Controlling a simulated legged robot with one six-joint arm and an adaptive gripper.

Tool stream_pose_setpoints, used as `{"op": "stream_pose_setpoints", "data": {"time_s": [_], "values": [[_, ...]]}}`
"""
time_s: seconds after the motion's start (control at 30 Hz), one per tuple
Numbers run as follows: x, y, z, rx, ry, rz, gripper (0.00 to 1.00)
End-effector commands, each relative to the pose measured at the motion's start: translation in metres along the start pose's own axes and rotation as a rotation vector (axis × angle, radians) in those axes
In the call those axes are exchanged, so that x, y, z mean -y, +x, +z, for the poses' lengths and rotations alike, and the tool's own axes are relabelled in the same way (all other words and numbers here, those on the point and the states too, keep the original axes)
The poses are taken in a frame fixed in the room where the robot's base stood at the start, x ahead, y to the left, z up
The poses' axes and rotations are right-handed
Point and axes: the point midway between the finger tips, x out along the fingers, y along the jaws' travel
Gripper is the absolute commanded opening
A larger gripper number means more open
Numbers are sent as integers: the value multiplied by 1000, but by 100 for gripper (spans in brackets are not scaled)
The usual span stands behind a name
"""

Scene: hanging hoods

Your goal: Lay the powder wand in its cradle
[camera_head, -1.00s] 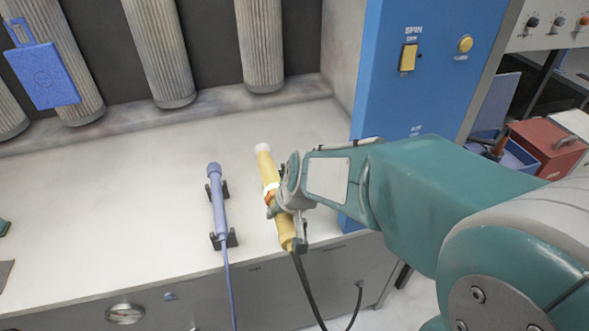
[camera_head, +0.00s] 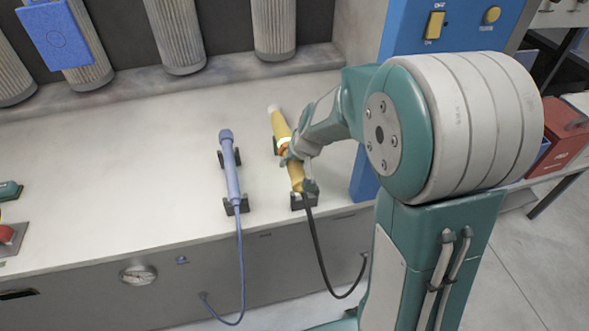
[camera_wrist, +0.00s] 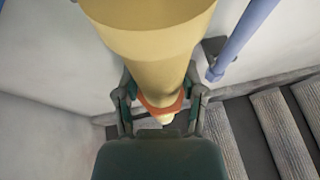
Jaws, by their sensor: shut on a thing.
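The yellow powder wand (camera_head: 280,124) has a pale tip and a light band. It lies lengthwise over its dark cradle (camera_head: 305,202) on the bench, tip toward the back. My gripper (camera_head: 289,153) is shut on the wand's middle. The wand is in line with the cradle's brackets and at or very near them; I cannot tell if it bears on them. In the wrist view the wand (camera_wrist: 152,42) fills the upper middle, passing between my gripper's fingers (camera_wrist: 161,101), with an orange ring near them.
A blue wand (camera_head: 231,165) rests in a similar cradle to the left. A black hose (camera_head: 318,245) runs from the yellow wand to the bench front. Ribbed filters (camera_head: 175,35) line the back. A blue control panel (camera_head: 420,30) stands at right. The bench between is clear.

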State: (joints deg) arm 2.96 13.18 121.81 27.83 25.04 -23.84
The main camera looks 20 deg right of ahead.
Motion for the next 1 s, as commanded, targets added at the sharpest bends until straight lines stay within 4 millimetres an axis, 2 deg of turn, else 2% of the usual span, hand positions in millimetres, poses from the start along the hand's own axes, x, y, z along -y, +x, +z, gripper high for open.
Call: {"op": "stream_pose_setpoints", "data": {"time_s": [0.1, 0.2, 0.43, 0.6, 0.73, 0.93, 0.97, 1.0], "values": [[-10, 21, -6, 4, 5, 0, 0], [-17, 34, -11, 1, 4, -1, 0], [-21, 52, -16, 1, 2, 0, 0], [-27, 75, -12, 4, 4, 0, 0], [-29, 83, -9, 1, 3, 0, 0], [-29, 84, -8, 3, 2, -1, 0], [-30, 85, -7, 6, 3, -2, 66], [-30, 85, -7, 6, 3, -2, 84]]}}
